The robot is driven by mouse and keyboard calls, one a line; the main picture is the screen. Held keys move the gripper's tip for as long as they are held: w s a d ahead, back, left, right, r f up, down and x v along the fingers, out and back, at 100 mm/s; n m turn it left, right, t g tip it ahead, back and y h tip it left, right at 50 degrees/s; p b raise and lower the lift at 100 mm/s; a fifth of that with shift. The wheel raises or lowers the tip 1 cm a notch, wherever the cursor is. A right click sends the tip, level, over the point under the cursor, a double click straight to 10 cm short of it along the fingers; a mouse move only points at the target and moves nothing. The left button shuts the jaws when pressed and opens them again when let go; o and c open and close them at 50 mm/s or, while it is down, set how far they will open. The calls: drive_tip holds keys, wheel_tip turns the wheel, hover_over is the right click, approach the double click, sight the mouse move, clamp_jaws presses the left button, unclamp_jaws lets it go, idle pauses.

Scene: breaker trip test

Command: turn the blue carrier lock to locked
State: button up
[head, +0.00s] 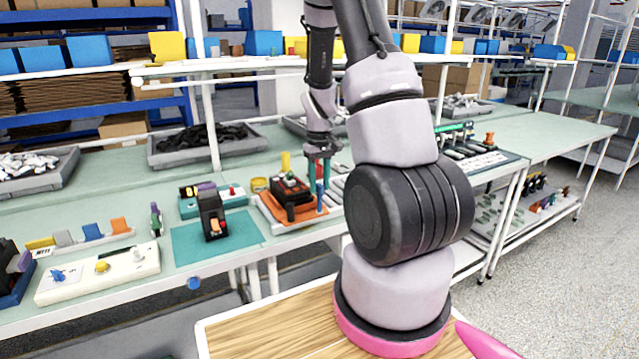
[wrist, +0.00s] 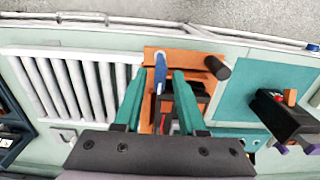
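The blue carrier lock (wrist: 160,72) is a slim upright blue piece on the orange carrier (wrist: 205,62). In the wrist view it stands between my gripper's two teal fingers, with a gap on both sides. In the head view the lock (head: 320,189) shows at the right end of the orange carrier (head: 276,210), beside a black breaker block (head: 291,188). My gripper (wrist: 157,84) is open and points down over the lock; it also shows in the head view (head: 320,168). I cannot tell whether the fingers reach down to the lock's height.
A white slatted rack (wrist: 70,82) lies left of the carrier in the wrist view. A teal mat (head: 188,241) with a black device (head: 212,212) lies on the other side. A white panel with knobs (head: 88,276) sits at the front left.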

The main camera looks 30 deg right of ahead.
clamp_jaws()
drive_tip(key=shift+m, duration=0.4)
drive_tip(key=m, duration=0.6)
drive_tip(key=shift+m, duration=0.4)
drive_tip(key=m, duration=1)
drive_tip(key=shift+m, duration=0.3)
